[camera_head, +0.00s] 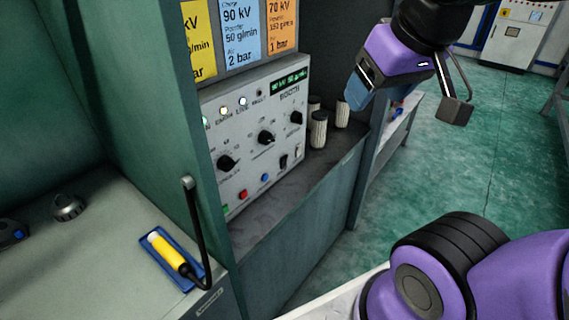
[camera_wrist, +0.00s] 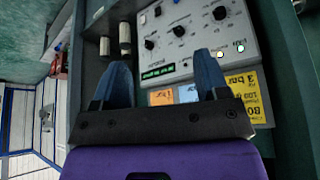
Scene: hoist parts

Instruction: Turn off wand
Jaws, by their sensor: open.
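A grey control panel (camera_head: 245,125) labelled BOOTH stands in the green cabinet, with black knobs, small lamps and a lit green display (camera_head: 289,82). A red button (camera_head: 243,195), a blue button (camera_head: 264,178), a black switch (camera_head: 283,161) and a pale switch (camera_head: 297,150) line its lower edge; their labels are too small to read. A yellow wand-like tool (camera_head: 165,251) with a black end lies in a blue tray (camera_head: 196,284). My gripper (camera_head: 405,100) is open and empty, right of the panel and apart from it. The wrist view shows the panel (camera_wrist: 195,38) beyond the open fingers (camera_wrist: 162,65).
White ribbed cylinders (camera_head: 319,130) stand on the cabinet shelf right of the panel. Coloured cards (camera_head: 240,35) hang above it. The green floor (camera_head: 480,150) at right is open.

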